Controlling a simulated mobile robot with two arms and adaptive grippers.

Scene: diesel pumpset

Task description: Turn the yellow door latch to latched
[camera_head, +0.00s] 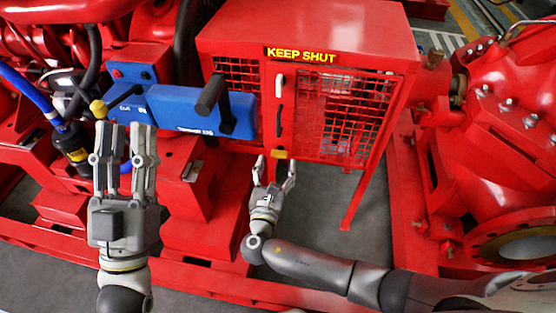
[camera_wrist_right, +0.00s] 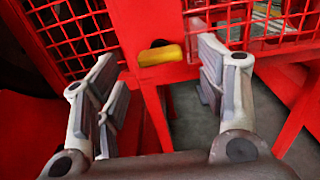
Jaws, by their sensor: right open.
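The yellow door latch (camera_head: 279,154) is a small bar at the lower edge of the red caged door (camera_head: 345,115). In the right wrist view the yellow latch (camera_wrist_right: 160,55) lies nearly level on a red post, between and beyond my fingers. My right gripper (camera_head: 274,170) is open just below the latch; no contact shows. In the right wrist view its fingers (camera_wrist_right: 165,90) stand wide apart with nothing between them. My left gripper (camera_head: 124,145) is open and empty, in front of the blue box at the left.
A white handle (camera_head: 279,86) and a black handle (camera_head: 279,120) sit above the latch. A blue box (camera_head: 190,108) with a black lever (camera_head: 212,95) is left of the cage. A red pipe flange (camera_head: 520,243) stands at the right. Grey floor lies below the cage.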

